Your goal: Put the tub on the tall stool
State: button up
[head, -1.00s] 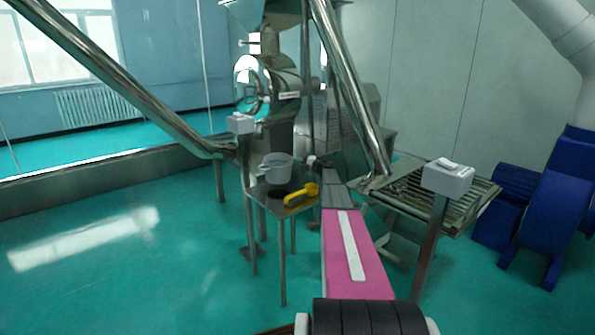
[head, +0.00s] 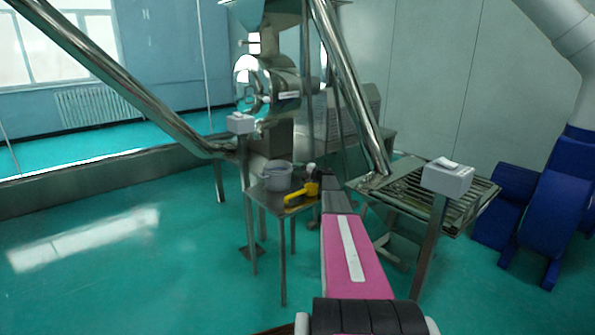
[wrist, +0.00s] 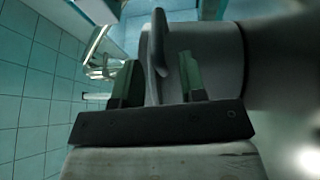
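The grey-white tub (head: 277,177) stands upright on the tall stool (head: 262,196), a small metal-topped stand with thin legs, near its back edge. My gripper (wrist: 157,90) is at the tub's right side in the head view, where it is small and hard to make out. In the wrist view the tub's grey wall (wrist: 218,58) fills the right part, and its handle (wrist: 156,45) rises between my two green-padded fingers. Gaps show between the handle and both fingers, so the gripper is open around it.
A yellow scoop-like object (head: 301,193) lies on the stool's right side, close to the tub. A metal grate table (head: 400,190) with a white box (head: 447,177) on a post stands to the right. Another white box (head: 240,123) on a post rises behind. The floor at left is clear.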

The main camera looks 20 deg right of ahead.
jog(key=shift+r, duration=0.15)
jog(key=v, duration=1.2)
